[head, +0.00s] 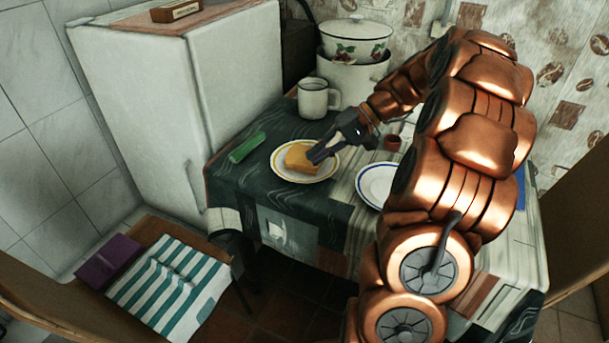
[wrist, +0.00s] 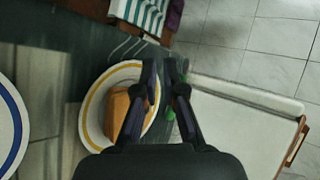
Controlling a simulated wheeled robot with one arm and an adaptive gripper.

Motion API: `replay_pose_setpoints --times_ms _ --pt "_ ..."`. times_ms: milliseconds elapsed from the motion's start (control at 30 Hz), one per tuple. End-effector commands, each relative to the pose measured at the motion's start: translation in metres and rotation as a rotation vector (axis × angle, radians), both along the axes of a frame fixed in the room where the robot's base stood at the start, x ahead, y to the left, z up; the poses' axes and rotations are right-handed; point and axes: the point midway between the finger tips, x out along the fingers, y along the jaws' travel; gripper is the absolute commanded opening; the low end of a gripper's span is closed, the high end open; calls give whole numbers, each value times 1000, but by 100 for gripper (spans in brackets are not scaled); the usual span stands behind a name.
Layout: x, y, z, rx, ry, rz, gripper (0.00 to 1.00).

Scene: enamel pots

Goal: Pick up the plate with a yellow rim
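The white plate with a yellow rim (head: 328,173) lies on the dark patterned tablecloth and carries a block of bread or cake (head: 300,158). In the wrist view the plate (wrist: 90,98) is left of centre, with the block (wrist: 118,112) on it. My gripper (head: 314,158) is at the plate's right side in the head view and covers part of the rim. In the wrist view my gripper (wrist: 161,68) has its fingers apart, one over the plate and one outside its edge, with the rim showing between them. I cannot tell whether they touch it.
A blue-rimmed plate (head: 372,184) lies to the right on the table. A green object (head: 247,147) lies to the left, a white mug (head: 314,98) behind. A refrigerator (head: 145,100) stands left of the table. A striped cloth (head: 170,285) lies on a seat in front.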

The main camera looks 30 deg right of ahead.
Motion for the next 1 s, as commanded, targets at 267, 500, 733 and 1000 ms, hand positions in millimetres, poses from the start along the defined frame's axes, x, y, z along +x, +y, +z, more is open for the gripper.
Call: replay_pose_setpoints --times_ms 267,500,733,1000 --pt "2 -116 -53 94 -145 -182 8" --pt "-7 -156 -65 114 -205 -242 8" --pt "1 -148 -72 116 -210 -247 8" --pt "13 -131 -81 115 -209 -245 8"
